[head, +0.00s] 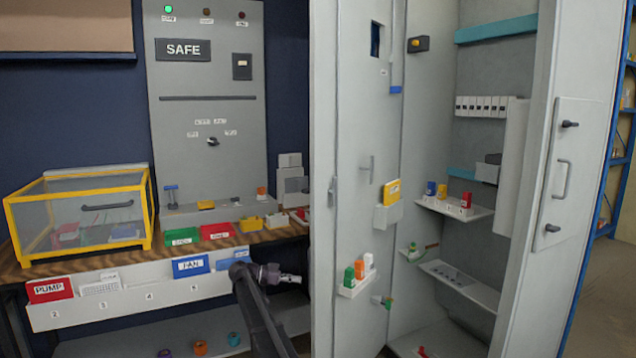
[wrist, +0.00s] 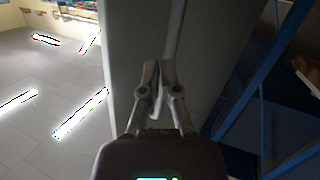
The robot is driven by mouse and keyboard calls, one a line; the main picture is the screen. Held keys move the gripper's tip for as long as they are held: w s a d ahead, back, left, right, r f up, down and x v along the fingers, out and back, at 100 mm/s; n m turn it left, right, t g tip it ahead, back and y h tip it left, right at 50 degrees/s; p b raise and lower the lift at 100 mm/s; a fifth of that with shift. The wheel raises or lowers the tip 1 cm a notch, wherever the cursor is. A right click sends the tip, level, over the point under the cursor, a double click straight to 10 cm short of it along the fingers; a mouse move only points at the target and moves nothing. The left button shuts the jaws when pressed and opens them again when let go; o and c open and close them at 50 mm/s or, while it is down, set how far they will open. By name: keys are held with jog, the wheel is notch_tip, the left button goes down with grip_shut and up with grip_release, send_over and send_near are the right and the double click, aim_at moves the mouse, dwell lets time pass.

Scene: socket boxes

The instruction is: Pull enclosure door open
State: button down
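The grey enclosure (head: 480,80) stands open in the head view, its inside showing. A tall grey door panel (head: 350,110) stands at its left, swung towards me, its inner face visible with small holders on it. My gripper (head: 292,278) is low beside the panel's left edge, on its outer side; its tips are partly hidden there. In the wrist view my gripper (wrist: 158,68) has its fingers close together in front of the pale door face (wrist: 130,70). A pale upright bar, seemingly the door handle (wrist: 176,25), runs down between the fingertips.
A workbench (head: 275,236) with bins and a yellow-framed clear box (head: 80,210) stands at the left. A grey panel with a SAFE sign (head: 183,49) rises behind it. Another handled panel (head: 575,170) is at the right. The wrist view shows open floor (wrist: 50,90) at left.

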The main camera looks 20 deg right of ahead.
jog(key=s+a+f+n+t+y, duration=0.1)
jog(key=s+f+n+y, duration=0.4)
jog(key=s, duration=0.6)
jog(key=s+a+f+n+t+y, duration=0.1)
jog(key=s+f+n+t+y, duration=0.15)
jog(key=s+f+n, duration=0.65)
jog(key=s+a+f+n+y, duration=0.1)
jog(key=s+a+n+y, duration=0.2)
jog(key=s, duration=0.8)
jog(key=s+a+n+y, duration=0.1)
jog(key=s+a+y, duration=0.35)
jog(key=s, duration=0.65)
jog(key=w+d+r+m+t+y+p, duration=0.2)
jog(key=w+d+r+m+p, duration=0.5)
jog(key=r+p, duration=1.1)
jog(key=w+d+r+m+t+y+p, duration=0.2)
jog(key=w+d+r+m+p, duration=0.5)
jog(key=r+m+p, duration=0.5)
jog(key=w+d+r+m+t+y+p, duration=0.1)
jog(key=w+d+r+m+t+p, duration=0.3)
jog(key=r+p, duration=2)
jog(key=w+d+r+m, duration=0.4)
jog(key=w+r+m, duration=0.1)
jog(key=w, duration=0.1)
jog(key=shift+r+m+y+p, duration=0.3)
jog(key=shift+m+y+p, duration=0.1)
jog(key=shift+f, duration=0.1)
